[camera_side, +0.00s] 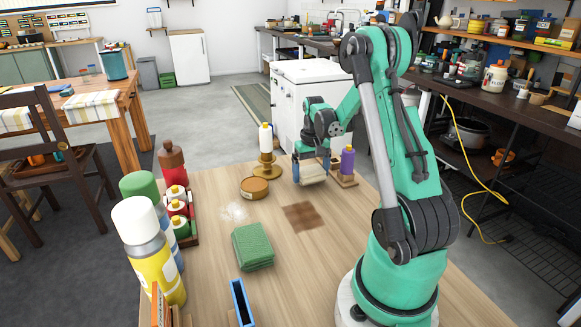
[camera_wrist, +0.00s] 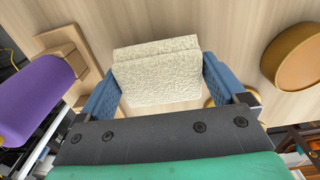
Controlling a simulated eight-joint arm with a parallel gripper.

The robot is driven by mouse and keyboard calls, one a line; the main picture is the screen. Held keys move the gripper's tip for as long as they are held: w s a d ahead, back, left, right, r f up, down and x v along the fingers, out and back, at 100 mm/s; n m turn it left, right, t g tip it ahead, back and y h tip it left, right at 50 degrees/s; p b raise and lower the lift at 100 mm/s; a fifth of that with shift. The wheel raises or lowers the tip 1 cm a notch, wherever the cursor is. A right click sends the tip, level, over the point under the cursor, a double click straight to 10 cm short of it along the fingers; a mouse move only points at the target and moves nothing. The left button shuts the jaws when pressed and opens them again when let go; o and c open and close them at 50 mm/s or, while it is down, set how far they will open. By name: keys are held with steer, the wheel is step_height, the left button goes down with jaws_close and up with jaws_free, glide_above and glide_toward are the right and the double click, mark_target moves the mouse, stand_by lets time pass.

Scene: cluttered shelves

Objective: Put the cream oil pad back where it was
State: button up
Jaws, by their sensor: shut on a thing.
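The cream oil pad (camera_wrist: 157,72) is a rough-textured, layered block. It sits between the two blue fingers of my gripper (camera_wrist: 160,86), which is shut on it. In the side view, the pad (camera_side: 313,174) is held near the tabletop at the back of the wooden table. I cannot tell whether it touches the table. A dark brown square patch (camera_side: 305,216) lies on the table in front of my gripper (camera_side: 311,167). A green folded pad (camera_side: 253,247) lies farther forward and left.
A purple bottle (camera_side: 347,160) on a wooden stand is close right of my gripper. A round brown tin (camera_side: 254,188) and a white bottle on a brass holder (camera_side: 266,139) are at its left. A yellow spray can (camera_side: 152,255) and a blue tray (camera_side: 242,303) are nearer the front.

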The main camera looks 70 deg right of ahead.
mark_target(310, 170)
steer(key=shift+f, duration=0.55)
steer(key=o, duration=1)
steer(key=shift+f, duration=0.15)
steer(key=shift+o, duration=0.2)
step_height(310, 170, up, 12)
steer(key=w+a+n+t, duration=0.1)
steer(key=a+n+t, duration=0.2)
steer(key=a, duration=1.1)
steer(key=w+a+r+n+t, duration=0.1)
steer(key=a+n+t, duration=0.3)
steer(key=a, duration=1)
steer(key=shift+w+a+r+n, duration=0.35)
steer(key=shift+w+n, duration=0.3)
steer(key=shift+n, duration=0.35)
